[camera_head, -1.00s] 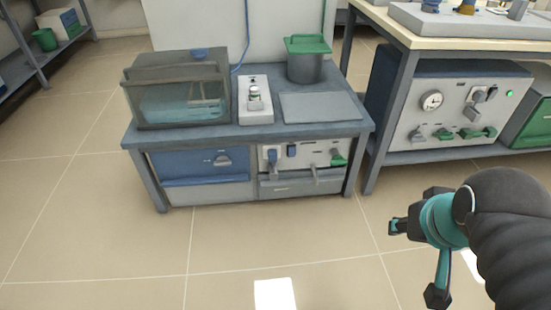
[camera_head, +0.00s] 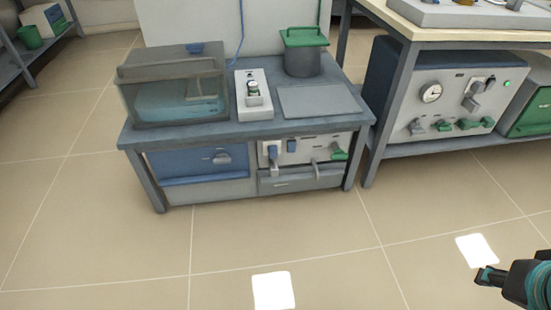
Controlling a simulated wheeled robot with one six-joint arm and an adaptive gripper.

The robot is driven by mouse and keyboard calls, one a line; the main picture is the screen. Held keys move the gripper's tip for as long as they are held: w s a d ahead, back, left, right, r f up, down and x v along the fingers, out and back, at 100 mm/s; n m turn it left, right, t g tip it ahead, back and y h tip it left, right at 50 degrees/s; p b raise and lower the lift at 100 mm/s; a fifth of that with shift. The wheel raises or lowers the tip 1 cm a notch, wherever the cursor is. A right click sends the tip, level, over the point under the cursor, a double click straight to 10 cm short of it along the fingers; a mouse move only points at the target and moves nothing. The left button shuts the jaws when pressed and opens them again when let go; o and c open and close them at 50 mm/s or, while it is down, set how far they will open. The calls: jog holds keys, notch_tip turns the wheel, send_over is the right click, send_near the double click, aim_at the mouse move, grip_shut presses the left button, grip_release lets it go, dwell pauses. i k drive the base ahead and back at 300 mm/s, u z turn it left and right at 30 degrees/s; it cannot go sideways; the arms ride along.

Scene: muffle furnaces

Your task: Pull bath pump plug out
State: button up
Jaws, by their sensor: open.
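A low grey bench (camera_head: 160,190) bears a clear-walled water bath (camera_head: 175,95) on its left. On the bench top, a white socket strip (camera_head: 262,112) holds a small dark and green plug-like piece (camera_head: 253,88). I cannot tell which piece is the bath pump plug. My gripper (camera_head: 484,276) is open and empty at the lower right, partly cut off, well away from the bench.
A green-lidded grey pot (camera_head: 303,62) and a flat grey plate (camera_head: 310,101) stand on the bench. A taller table (camera_head: 385,120) at right holds a dial-and-knob unit (camera_head: 440,107) on its lower shelf. The floor in front is clear.

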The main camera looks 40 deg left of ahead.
aim_at(273, 149)
jog(key=k, duration=0.4)
jog(key=u, duration=0.9)
jog(key=i, duration=0.5)
